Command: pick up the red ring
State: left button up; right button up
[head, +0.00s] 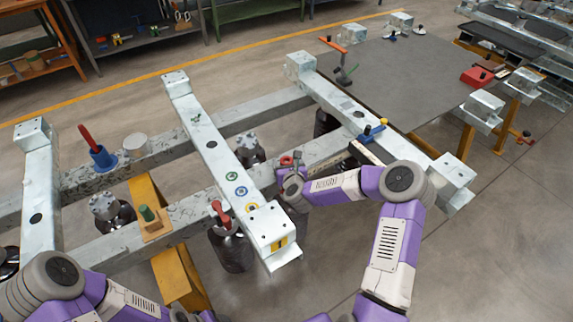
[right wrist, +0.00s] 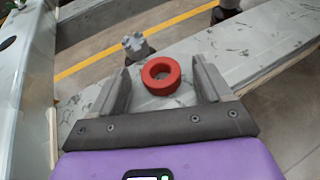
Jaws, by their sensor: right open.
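The red ring (right wrist: 160,89) lies flat on a grey metal beam (right wrist: 240,50) in the right wrist view. My right gripper (right wrist: 163,80) is open, with one finger on each side of the ring and a gap to both. In the head view my right gripper (head: 291,168) is over the frame beams right of centre, and its wrist largely hides the ring's place.
A pale crossbeam (head: 215,150) with a red-handled clamp (head: 221,212) stands just left of my right gripper. A blue-and-yellow tool (head: 370,131) lies on the beam to the right. A blue holder with a red handle (head: 102,158) stands at left. A dark flat panel (head: 400,75) lies beyond.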

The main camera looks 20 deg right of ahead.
jog(key=shift+w, duration=0.3)
jog(key=shift+c, duration=0.3)
jog(key=c, duration=1.1)
